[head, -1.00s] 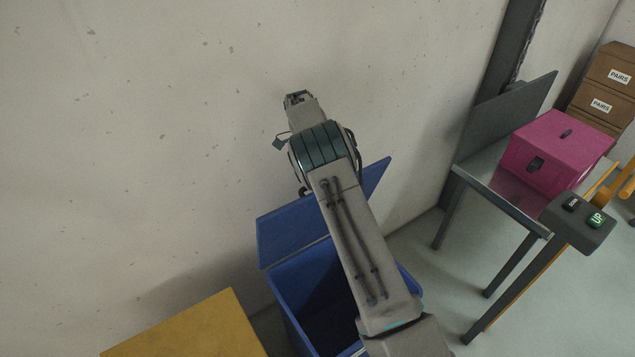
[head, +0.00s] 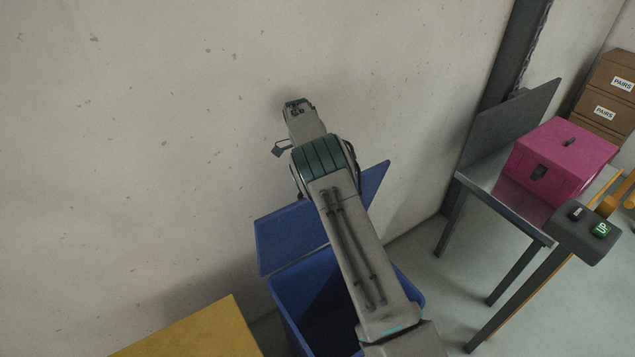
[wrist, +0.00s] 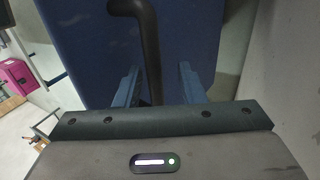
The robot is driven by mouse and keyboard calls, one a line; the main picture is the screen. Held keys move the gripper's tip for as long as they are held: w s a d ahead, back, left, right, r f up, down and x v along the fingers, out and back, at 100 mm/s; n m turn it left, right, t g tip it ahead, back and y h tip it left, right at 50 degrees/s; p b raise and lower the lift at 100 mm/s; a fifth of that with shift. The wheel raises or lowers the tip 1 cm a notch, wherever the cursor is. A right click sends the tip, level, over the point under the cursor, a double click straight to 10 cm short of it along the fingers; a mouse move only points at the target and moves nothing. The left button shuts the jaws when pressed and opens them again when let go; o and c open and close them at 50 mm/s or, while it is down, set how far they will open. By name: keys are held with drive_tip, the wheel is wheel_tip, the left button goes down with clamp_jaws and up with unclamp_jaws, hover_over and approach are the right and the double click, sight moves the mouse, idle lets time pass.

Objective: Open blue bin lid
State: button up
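The blue bin (head: 283,295) stands open at the bottom middle of the head view, with a dark inside. Its blue lid (head: 285,240) is raised and tilted back near the wall, partly hidden by my arm. In the wrist view the lid (wrist: 85,60) fills the upper middle. A black bar handle (wrist: 148,45) on it runs down between my fingers. My gripper (wrist: 160,70) is open, its two blue fingers apart on either side of the handle. There is a clear gap at the right finger; contact at the left finger cannot be told. The head view hides the fingers.
A yellow box-like surface (head: 195,332) is at the bottom left. A metal table (head: 500,205) at the right bears a pink box (head: 560,160). A button box (head: 585,235) is in front of it. Brown cartons (head: 610,95) stand behind. The wall is close behind the lid.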

drive_tip(key=r, duration=0.1)
drive_tip(key=r+b, duration=0.1)
drive_tip(key=r, duration=0.1)
drive_tip(key=r+b, duration=0.1)
drive_tip(key=shift+s+d+r, duration=0.1)
drive_tip(key=shift+d+r, duration=0.1)
drive_tip(key=shift+d, duration=0.1)
drive_tip(key=s+d+r+b, duration=0.3)
drive_tip(key=d+r, duration=0.3)
drive_tip(key=d, duration=0.4)
drive_tip(key=shift+s+d+r, duration=0.15)
drive_tip(key=shift+s+r, duration=0.2)
drive_tip(key=shift+s, duration=0.25)
